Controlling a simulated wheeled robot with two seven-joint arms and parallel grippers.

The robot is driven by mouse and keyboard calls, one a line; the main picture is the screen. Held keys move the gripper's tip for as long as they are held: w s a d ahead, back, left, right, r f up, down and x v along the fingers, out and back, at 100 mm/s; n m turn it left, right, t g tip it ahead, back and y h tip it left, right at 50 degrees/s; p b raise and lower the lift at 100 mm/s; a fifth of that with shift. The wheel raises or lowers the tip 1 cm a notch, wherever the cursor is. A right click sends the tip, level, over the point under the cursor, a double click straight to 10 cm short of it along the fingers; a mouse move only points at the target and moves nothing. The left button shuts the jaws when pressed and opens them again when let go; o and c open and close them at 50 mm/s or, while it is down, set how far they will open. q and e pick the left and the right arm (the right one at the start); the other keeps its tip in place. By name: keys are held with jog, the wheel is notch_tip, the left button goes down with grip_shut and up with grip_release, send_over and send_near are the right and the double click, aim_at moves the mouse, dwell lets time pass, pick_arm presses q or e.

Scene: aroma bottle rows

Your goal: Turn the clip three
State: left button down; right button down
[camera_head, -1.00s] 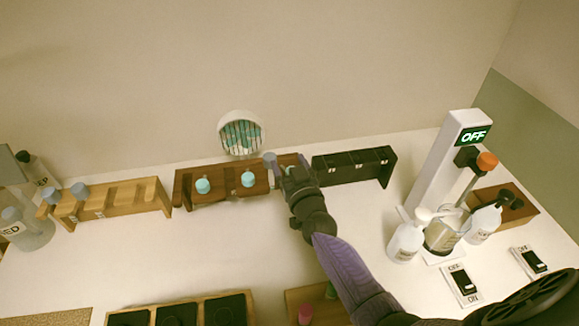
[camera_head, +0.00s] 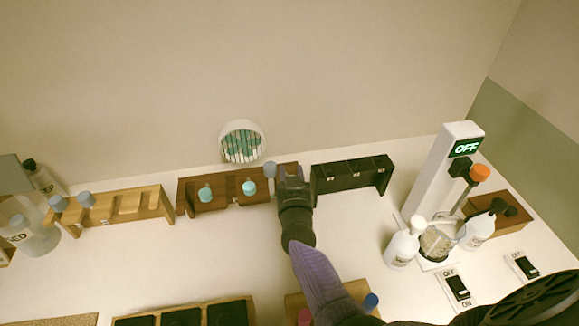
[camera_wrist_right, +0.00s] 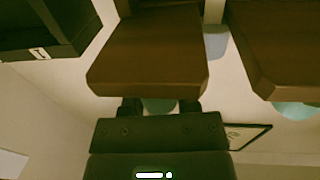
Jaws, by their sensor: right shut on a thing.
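A dark brown wooden rack (camera_head: 226,196) stands near the wall, with two round teal tops (camera_head: 205,194) (camera_head: 249,188) along its front and a grey-blue top (camera_head: 270,169) near its right end. My right gripper (camera_head: 290,176) is at the rack's right end and covers part of it. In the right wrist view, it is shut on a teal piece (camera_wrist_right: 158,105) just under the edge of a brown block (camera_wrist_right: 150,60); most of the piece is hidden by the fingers. I cannot tell which part is the clip. My left gripper is not in view.
A black rack (camera_head: 350,178) stands close on the right, a light wooden rack (camera_head: 120,205) on the left. A white dispenser reading OFF (camera_head: 440,170), white bottles (camera_head: 402,248) and switches (camera_head: 457,288) are at right.

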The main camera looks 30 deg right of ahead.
jog(key=shift+m+g+h, duration=0.5)
jog(key=shift+m+h, duration=0.3)
jog(key=shift+h, duration=0.3)
jog(key=shift+d, duration=0.15)
jog(key=shift+c, duration=1.7)
grip_release()
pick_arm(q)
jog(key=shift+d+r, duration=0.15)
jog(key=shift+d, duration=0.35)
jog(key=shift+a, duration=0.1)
